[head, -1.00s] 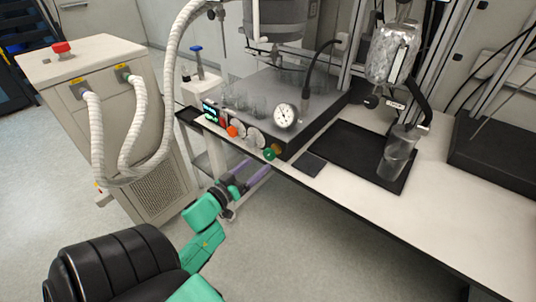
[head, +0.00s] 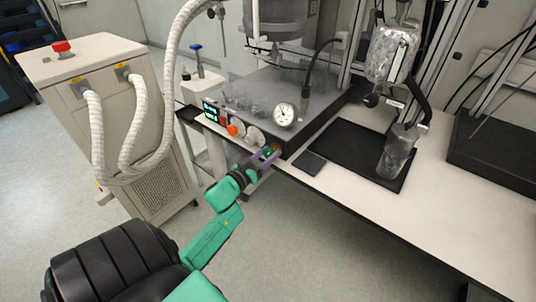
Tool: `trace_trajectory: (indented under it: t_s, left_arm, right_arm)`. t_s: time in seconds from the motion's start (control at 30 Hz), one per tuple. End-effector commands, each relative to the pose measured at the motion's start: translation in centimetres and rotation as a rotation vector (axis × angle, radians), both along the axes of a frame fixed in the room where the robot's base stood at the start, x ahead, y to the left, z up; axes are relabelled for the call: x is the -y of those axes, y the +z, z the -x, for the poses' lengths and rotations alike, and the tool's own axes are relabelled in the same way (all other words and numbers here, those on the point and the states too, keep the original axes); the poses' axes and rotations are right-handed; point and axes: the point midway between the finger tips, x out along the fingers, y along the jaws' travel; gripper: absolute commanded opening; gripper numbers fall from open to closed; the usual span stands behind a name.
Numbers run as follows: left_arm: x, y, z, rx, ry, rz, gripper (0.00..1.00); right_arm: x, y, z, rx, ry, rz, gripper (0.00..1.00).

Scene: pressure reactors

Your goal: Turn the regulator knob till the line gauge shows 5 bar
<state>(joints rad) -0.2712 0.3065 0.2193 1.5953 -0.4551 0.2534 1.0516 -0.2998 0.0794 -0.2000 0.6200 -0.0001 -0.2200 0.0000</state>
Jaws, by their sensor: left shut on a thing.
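The regulator knob (head: 269,150) is small and green, at the right end of the front panel of the dark reactor base, low at the bench edge. The round white line gauge (head: 284,115) stands above it on the base; its dark needle is too small to read in bar. My left gripper (head: 265,158) comes up from below left, its purple fingers on either side of the green knob and shut on it. The fingers hide part of the knob. My right gripper is not in view.
An orange knob (head: 233,130) and a lit display (head: 210,111) sit left on the same panel. A dark flat pad (head: 309,162) and a black tray (head: 338,150) lie to the right. A white cabinet (head: 150,185) with hoses stands left.

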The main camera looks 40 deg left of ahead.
Motion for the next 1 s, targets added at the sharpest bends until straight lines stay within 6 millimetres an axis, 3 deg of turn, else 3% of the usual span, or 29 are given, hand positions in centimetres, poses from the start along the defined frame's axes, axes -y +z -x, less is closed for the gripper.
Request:
trace_trajectory:
  t_s: [0.37,1.0]
  left_arm:
    - [0.04,-0.02,0.02,-0.003,-0.001,-0.13,0.0]
    - [0.07,-0.21,0.04,-0.017,-0.001,-0.702,0.0]
  right_arm:
    - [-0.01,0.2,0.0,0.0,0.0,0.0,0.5]
    - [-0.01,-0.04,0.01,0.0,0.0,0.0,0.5]
